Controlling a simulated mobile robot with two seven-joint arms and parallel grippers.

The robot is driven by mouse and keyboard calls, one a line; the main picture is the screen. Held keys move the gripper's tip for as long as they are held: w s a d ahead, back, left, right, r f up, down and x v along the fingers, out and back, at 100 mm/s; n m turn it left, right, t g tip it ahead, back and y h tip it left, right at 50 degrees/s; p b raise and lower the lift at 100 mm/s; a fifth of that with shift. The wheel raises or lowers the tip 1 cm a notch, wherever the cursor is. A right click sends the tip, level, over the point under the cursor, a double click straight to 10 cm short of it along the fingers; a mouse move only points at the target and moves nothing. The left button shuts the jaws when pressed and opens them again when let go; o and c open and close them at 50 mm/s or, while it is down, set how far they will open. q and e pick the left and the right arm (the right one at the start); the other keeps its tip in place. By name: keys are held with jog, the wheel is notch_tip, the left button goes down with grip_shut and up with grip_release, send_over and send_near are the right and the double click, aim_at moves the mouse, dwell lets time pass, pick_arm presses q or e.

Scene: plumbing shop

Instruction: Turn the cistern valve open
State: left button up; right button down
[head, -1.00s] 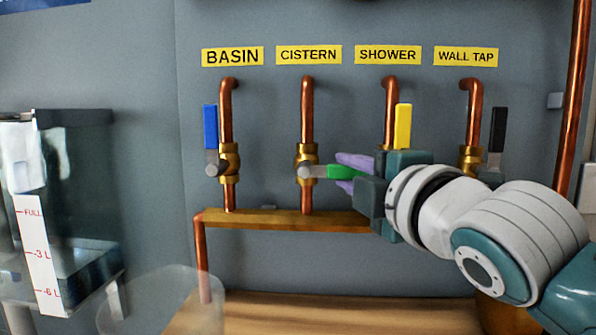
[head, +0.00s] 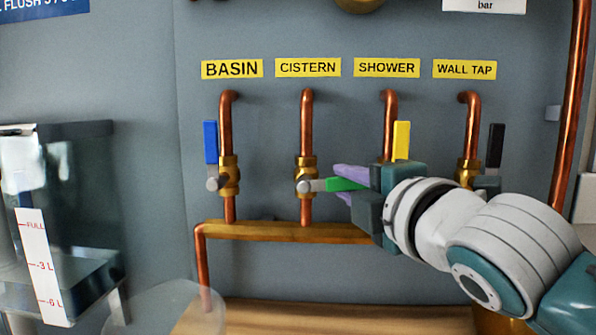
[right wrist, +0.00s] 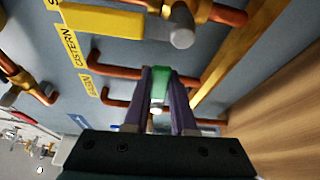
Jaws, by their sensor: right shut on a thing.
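The cistern valve (head: 306,174) is a brass body on the copper pipe below the CISTERN label (head: 308,68). Its green lever (head: 345,184) lies about level, pointing right, across the upright pipe. My right gripper (head: 346,185) comes from the right and is shut on the green lever, one purple finger above it and one below. In the right wrist view the green lever (right wrist: 161,82) lies between the two purple fingers (right wrist: 160,98). The lever's outer end is hidden by the gripper in the head view. My left gripper is not in view.
The basin's blue lever (head: 210,142), the shower's yellow lever (head: 401,140) and the wall tap's black lever (head: 496,146) stand upright. The yellow lever is just above my right gripper. A brass manifold (head: 270,231) runs below. A clear tank (head: 75,220) stands at left.

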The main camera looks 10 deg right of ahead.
jog(key=r+n+p, duration=0.1)
jog(key=p, duration=0.2)
jog(key=r+n+g+p, duration=0.1)
jog(key=n+p, duration=0.1)
jog(key=p, duration=0.2)
jog(key=r+n+g+h+p, duration=0.1)
jog(key=p, duration=0.2)
jog(key=shift+w+a+r, duration=0.15)
jog(key=shift+a+r, duration=0.2)
jog(key=shift+a, duration=0.05)
jog(key=shift+w+a+r+n+g+h+p, duration=0.35)
jog(key=shift+a+n+h+p, duration=0.4)
jog(key=shift+n+p, duration=0.85)
jog(key=shift+w+a+r+n+g+h+p, duration=0.15)
jog(key=shift+a+n+g+h+p, duration=0.55)
jog(key=shift+p, duration=1.45)
jog(key=shift+w+a+r+n+g+h+p, duration=0.25)
jog(key=shift+a+n+h+p, duration=0.55)
jog(key=shift+n+p, duration=1.05)
jog(key=shift+s, duration=0.15)
jog(key=c, duration=0.7)
grip_release()
jog(key=shift+c, duration=0.2)
